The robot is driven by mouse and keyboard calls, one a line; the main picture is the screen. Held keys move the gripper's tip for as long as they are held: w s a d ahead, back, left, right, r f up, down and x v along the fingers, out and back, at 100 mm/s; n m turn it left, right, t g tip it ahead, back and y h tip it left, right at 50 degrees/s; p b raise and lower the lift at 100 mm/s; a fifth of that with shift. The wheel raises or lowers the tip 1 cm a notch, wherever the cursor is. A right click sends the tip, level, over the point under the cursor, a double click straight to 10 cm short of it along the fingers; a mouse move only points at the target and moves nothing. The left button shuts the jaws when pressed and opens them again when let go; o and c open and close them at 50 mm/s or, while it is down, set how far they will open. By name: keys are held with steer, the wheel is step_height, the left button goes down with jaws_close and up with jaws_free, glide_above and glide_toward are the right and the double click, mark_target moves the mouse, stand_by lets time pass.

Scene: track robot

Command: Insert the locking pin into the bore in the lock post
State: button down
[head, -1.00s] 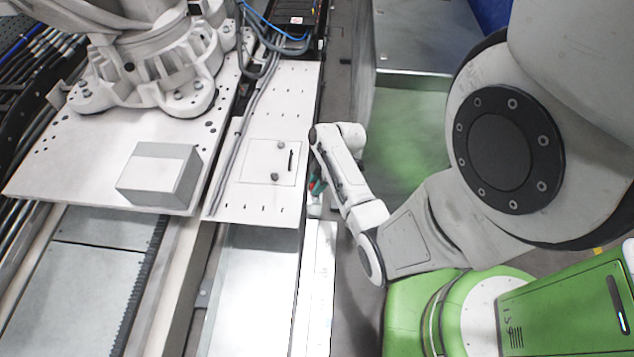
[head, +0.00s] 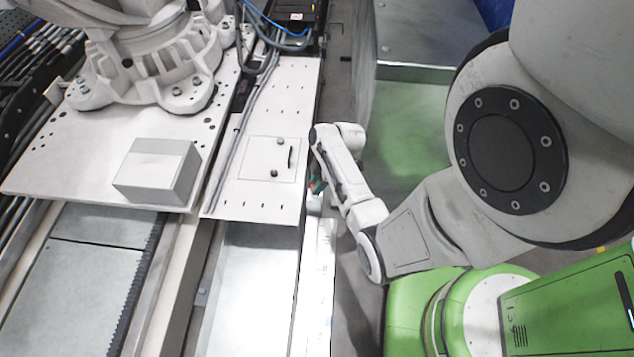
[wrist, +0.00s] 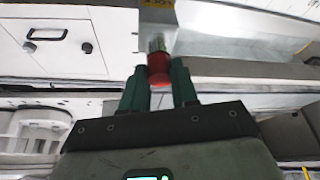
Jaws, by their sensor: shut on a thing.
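In the wrist view the locking pin shows a red knob (wrist: 159,72) and a short metallic shank (wrist: 157,43) pointing away from me. My gripper (wrist: 159,80) has its two dark green fingers shut on the red knob. Beyond the shank is a pale block with a yellow label, which looks like the lock post (wrist: 158,14). The shank's far end lies at or in front of this block. I cannot tell whether it is inside the bore, and the bore itself is hidden. In the head view my gripper (head: 316,186) is mostly hidden beside the plate's right edge.
A white plate (head: 262,190) with a small hatch and black handle lies left of my gripper. A grey box (head: 158,170) sits on the larger plate farther left. Cables (head: 238,130) run along the white plate.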

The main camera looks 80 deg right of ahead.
steer(key=c, duration=0.8)
jaws_free()
step_height(320, 180, up, 3)
steer(key=shift+f+p, duration=0.1)
steer(key=shift+p, duration=0.35)
steer(key=s+a+r, duration=0.2)
steer(key=s+r, duration=0.1)
steer(key=s, duration=0.1)
steer(key=s+a+r+p, duration=0.1)
steer(key=s+a+r, duration=0.2)
steer(key=s, duration=0.1)
steer(key=s+a+r+p, duration=0.1)
steer(key=s+a+r, duration=0.1)
steer(key=s+r, duration=0.2)
steer(key=shift+a, duration=0.25)
steer(key=w+a+r+m+g, duration=0.1)
steer(key=w+a+r, duration=0.1)
steer(key=w+a, duration=0.2)
steer(key=w+a+r+m+g+h, duration=0.1)
steer(key=w+a, duration=0.3)
steer(key=a, duration=0.4)
steer(key=w+a+r+m+g+h, duration=0.1)
steer(key=w+a+r+m, duration=0.2)
steer(key=a, duration=0.3)
steer(key=shift+w+r, duration=0.25)
steer(key=shift+w, duration=0.25)
